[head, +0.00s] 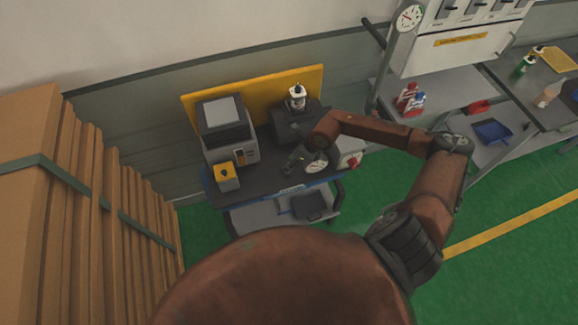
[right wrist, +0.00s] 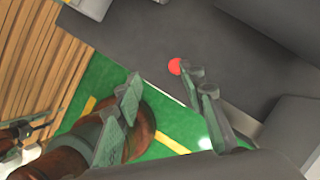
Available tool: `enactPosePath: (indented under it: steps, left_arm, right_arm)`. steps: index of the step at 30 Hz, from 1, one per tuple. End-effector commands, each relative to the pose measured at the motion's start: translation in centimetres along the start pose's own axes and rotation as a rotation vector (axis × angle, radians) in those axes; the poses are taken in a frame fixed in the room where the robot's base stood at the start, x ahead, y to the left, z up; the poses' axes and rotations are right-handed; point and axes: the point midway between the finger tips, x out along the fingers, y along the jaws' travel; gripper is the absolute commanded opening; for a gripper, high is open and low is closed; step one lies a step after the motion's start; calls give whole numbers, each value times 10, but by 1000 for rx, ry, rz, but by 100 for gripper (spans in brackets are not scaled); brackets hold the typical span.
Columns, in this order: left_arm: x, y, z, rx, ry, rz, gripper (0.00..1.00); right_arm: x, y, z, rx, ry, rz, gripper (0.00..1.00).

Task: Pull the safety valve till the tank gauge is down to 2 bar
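A white round gauge (head: 316,163) sits at the front of the dark workbench in the head view; its reading is too small to make out. My right gripper (head: 292,161) is over the bench just left of that gauge. In the right wrist view, my right gripper (right wrist: 163,86) has its fingers well apart with nothing held between them. A small red round part (right wrist: 175,66), possibly the valve's knob, shows by the tip of its right-hand finger; I cannot tell whether they touch. The tank is not clearly seen. Dark fingers, apparently my left gripper (right wrist: 28,128), show at lower left.
The bench (head: 262,183) also holds a grey machine (head: 226,130), a yellow-topped box (head: 226,175) and a dark device (head: 297,122). A yellow panel (head: 260,90) stands behind. Cardboard stacks (head: 90,200) fill the left. Another gauge (head: 408,17) is at upper right. Green floor is clear at right.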

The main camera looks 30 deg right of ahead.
Motion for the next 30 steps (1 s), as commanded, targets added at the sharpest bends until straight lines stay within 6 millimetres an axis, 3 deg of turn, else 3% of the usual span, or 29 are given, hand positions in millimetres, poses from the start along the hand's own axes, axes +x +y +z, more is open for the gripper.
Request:
enactPosePath:
  steps: [1,4,18,30]
  left_arm:
    - [0,0,0,0,0,0,40]
    - [-2,0,0,0,0,0,40]
    - [-16,0,-4,0,4,0,40]
    - [-16,-1,-5,1,5,0,40]
  right_arm:
    - [-2,-12,-6,-13,28,-28,37]
    - [2,-21,-14,-22,56,-50,37]
    - [66,-24,-16,-20,55,-48,37]
    - [75,-24,-18,-23,54,-49,37]
